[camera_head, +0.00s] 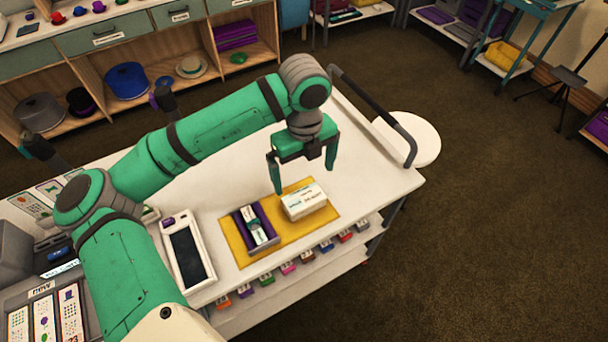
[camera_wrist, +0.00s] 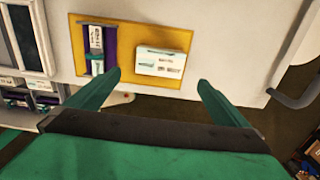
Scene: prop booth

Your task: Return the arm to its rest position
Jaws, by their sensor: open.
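My green arm (camera_head: 225,115) reaches out over the white cart top from the left. My gripper (camera_head: 302,172) is open and empty, pointing down above the yellow mat (camera_head: 322,217). Its two fingers also show well apart in the wrist view (camera_wrist: 160,82). A white box with printed lines (camera_head: 303,202) sits on the mat just below the gripper, apart from the fingers. To its left on the mat is an open purple-lined box (camera_head: 264,244) holding a pale banded item (camera_head: 254,225). The wrist view also shows the white box (camera_wrist: 160,62).
A white tablet-like device (camera_head: 188,252) lies left of the mat. A dark handle rail (camera_head: 385,115) rises at the cart's far right end, near a round white stool (camera_head: 415,138). Shelves with hats (camera_head: 127,80) stand behind. Open floor lies to the right.

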